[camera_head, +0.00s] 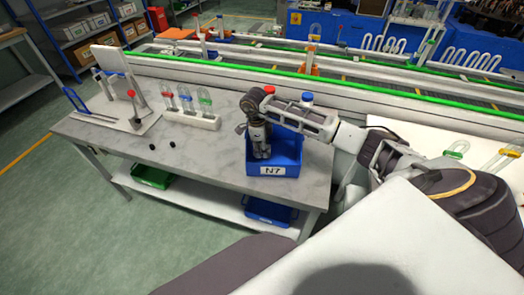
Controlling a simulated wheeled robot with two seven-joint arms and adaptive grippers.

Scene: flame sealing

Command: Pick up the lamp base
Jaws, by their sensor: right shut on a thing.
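My right gripper (262,150) points down into the blue bin (290,155) marked N7 at the table's right end. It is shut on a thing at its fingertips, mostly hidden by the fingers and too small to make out. I cannot tell from this view whether it is the lamp base. No other thing in view can be surely named as the lamp base. My left gripper is not in view.
On the grey table (215,150) stand a rack (192,120) of glass pieces with red, blue and green tops, a white stand (110,112) with tools, and two small black pieces (162,145). The table's front middle is clear. A green-edged conveyor (230,68) runs behind.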

